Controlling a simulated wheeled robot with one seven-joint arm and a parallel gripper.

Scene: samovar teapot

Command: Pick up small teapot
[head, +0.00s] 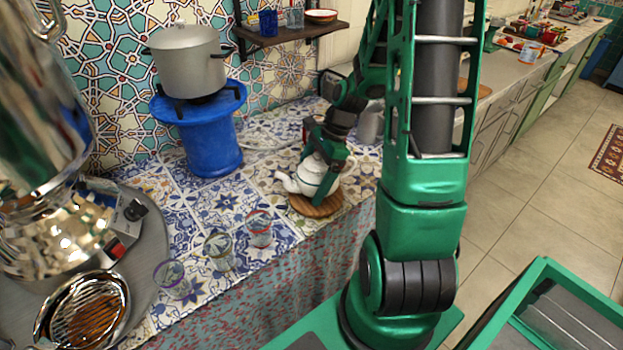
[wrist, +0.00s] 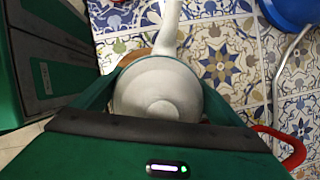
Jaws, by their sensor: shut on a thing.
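The small white teapot (head: 314,176) stands on a round wooden board on the tiled counter, its spout pointing left in the head view. My green gripper (head: 325,165) reaches down over it from above. In the wrist view the teapot (wrist: 158,88) fills the space between my fingers (wrist: 160,100), with its spout pointing up in the picture. My gripper is shut on the teapot.
Several small glasses (head: 219,249) stand left of the teapot near the counter's front edge. A blue stand (head: 208,135) bears a grey pot (head: 187,60) behind. A large shiny samovar (head: 42,150) is at the far left. A shelf (head: 290,36) hangs on the wall above.

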